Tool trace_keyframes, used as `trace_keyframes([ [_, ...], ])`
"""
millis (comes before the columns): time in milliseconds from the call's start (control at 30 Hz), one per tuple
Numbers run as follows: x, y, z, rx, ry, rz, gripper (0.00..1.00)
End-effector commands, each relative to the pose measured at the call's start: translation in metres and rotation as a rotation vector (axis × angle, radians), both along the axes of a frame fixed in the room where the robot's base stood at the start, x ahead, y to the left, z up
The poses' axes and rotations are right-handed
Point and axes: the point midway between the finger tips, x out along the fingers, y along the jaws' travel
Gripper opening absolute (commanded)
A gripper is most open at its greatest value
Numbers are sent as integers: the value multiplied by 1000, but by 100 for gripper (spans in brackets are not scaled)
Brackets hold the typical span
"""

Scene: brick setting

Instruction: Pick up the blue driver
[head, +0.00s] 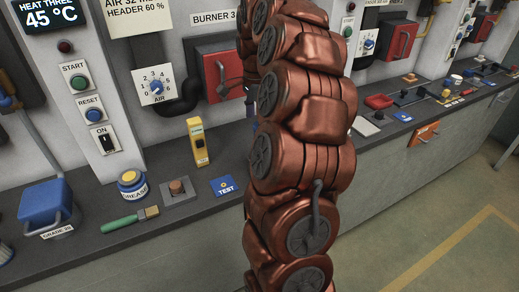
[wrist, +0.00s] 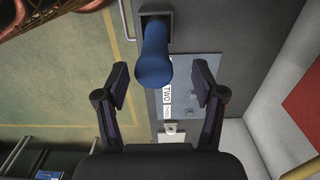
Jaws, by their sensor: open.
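In the wrist view a blue driver handle (wrist: 154,58) sticks out of a dark square holder (wrist: 155,14) at the top middle. Its rounded end points toward my gripper (wrist: 158,78). My gripper is open, with one finger on each side of the space just below the handle's end. I see no contact between fingers and handle. The driver's shaft is hidden in or behind the holder. In the head view my copper arm fills the middle, and my gripper cannot be made out there.
Under the handle lies a grey-blue plate (wrist: 190,66) labelled TWO. A white wall with a red panel (wrist: 304,104) stands at right. In the head view the bench holds a grease tub (head: 132,185), green-handled brush (head: 120,222), yellow tester (head: 197,142) and blue bin (head: 47,207).

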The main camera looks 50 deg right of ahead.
Motion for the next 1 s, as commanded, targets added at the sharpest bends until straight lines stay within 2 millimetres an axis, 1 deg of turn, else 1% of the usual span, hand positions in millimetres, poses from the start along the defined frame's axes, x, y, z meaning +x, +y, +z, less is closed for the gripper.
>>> trace_keyframes([
  [100, -1, 1, -7, 3, 2, 2, 69],
  [367, -4, -2, -16, 1, 1, 1, 69],
  [567, -11, -5, -35, 3, 3, 2, 69],
  [733, -10, -5, -55, 3, 2, 4, 69],
  [833, -10, -5, -59, 3, 1, 3, 69],
  [1000, -10, -5, -60, 1, 0, 3, 69],
])
